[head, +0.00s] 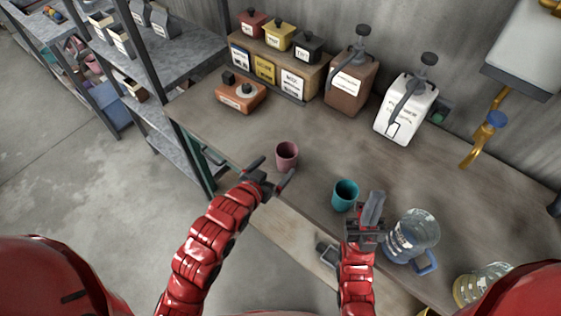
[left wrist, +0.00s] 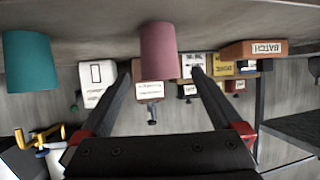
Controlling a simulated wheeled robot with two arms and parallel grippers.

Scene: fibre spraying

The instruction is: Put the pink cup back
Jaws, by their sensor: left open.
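The pink cup (head: 287,155) stands upright on the workbench (head: 240,135) near its front left edge. My left gripper (head: 271,170) is open just in front of the cup. In the left wrist view, which is upside down, the pink cup (left wrist: 159,50) appears between the two spread fingers, and nothing is gripped. My right gripper (head: 371,210) is over the front of the bench, beside a teal cup; I cannot tell if its fingers are open or shut.
The teal cup (head: 345,195) stands right of the pink cup. A clear jug (head: 411,236) with a blue handle is beside my right gripper. Labelled boxes (head: 262,70), a brown dispenser (head: 351,82) and a white dispenser (head: 405,108) line the back. Bare bench lies behind the pink cup.

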